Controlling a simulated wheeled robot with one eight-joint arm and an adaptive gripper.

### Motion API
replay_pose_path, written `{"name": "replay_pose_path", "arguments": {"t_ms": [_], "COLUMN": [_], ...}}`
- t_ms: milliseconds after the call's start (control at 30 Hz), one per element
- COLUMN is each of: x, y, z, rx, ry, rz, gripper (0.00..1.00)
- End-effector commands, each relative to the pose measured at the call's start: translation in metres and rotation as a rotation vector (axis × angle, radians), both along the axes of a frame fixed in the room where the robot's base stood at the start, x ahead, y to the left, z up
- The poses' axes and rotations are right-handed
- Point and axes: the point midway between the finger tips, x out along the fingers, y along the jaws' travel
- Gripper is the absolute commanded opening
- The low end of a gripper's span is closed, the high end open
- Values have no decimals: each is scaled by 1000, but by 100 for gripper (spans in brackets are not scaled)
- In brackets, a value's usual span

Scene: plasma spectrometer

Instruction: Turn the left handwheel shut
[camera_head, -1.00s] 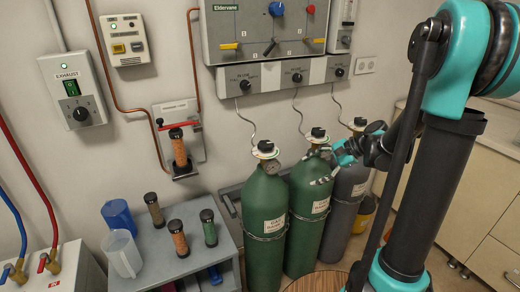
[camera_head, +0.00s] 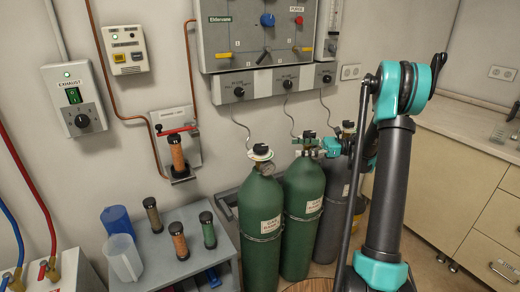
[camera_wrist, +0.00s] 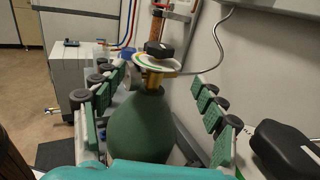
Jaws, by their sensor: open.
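The left handwheel is a black knob (camera_head: 261,149) on the brass valve of the left green cylinder (camera_head: 262,212). The wrist view shows the knob (camera_wrist: 158,50) above the green cylinder (camera_wrist: 142,125), framed between my finger pads but farther off. My gripper (camera_head: 308,148) is open and empty, at valve height by the middle green cylinder (camera_head: 302,205), to the right of the left handwheel. In the wrist view its fingers (camera_wrist: 158,105) stand wide apart. Contact with the middle valve cannot be told.
The middle cylinder's black handwheel (camera_head: 309,136) stands close to my gripper. A grey cylinder (camera_head: 332,212) is at the right, partly behind my arm. Thin hoses run up to the wall panel (camera_head: 262,84). A grey shelf (camera_head: 160,245) with jugs and tubes stands at left.

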Motion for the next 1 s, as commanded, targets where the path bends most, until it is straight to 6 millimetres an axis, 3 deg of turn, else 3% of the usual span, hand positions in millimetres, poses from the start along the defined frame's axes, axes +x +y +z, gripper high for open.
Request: {"name": "replay_pose_path", "arguments": {"t_ms": [600, 800, 1000], "x": [-14, -16, -16], "y": [120, 142, 149], "z": [0, 0, 0], "rx": [-1, -1, -2], "ry": [-2, -2, -2], "rz": [3, 1, 0], "gripper": [71, 71, 71]}}
